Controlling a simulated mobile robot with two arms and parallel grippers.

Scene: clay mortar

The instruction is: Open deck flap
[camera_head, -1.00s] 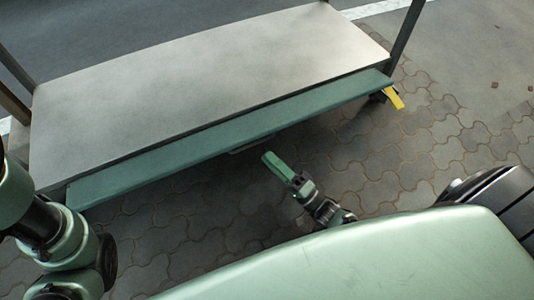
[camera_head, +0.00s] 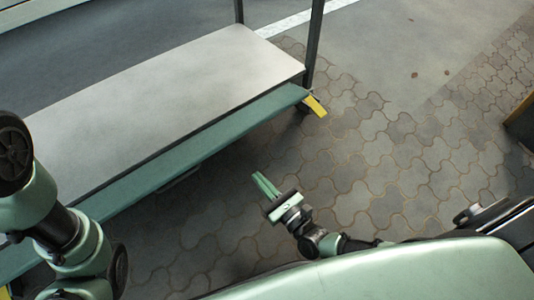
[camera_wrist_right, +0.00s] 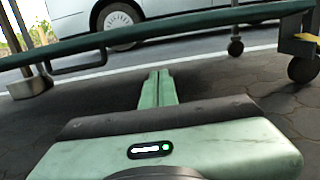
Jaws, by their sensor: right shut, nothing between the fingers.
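The green deck flap (camera_head: 200,145) runs along the near edge of the cart's grey deck (camera_head: 150,90), tilted a little outward. In the right wrist view the flap (camera_wrist_right: 200,22) crosses the top as a long green edge. A dark bar handle (camera_wrist_right: 78,66) hangs under it at the left. My right gripper (camera_head: 264,184) is shut and empty, apart from the flap, over the paving on its near side. In the right wrist view its closed fingers (camera_wrist_right: 158,88) point forward below the flap edge. My left arm shows at the left, but its gripper is out of view.
A yellow lever (camera_head: 315,105) sticks out below that corner, and wheels (camera_wrist_right: 304,68) show under the cart. Paving (camera_head: 390,165) to the right is clear. A white vehicle (camera_wrist_right: 125,18) stands beyond.

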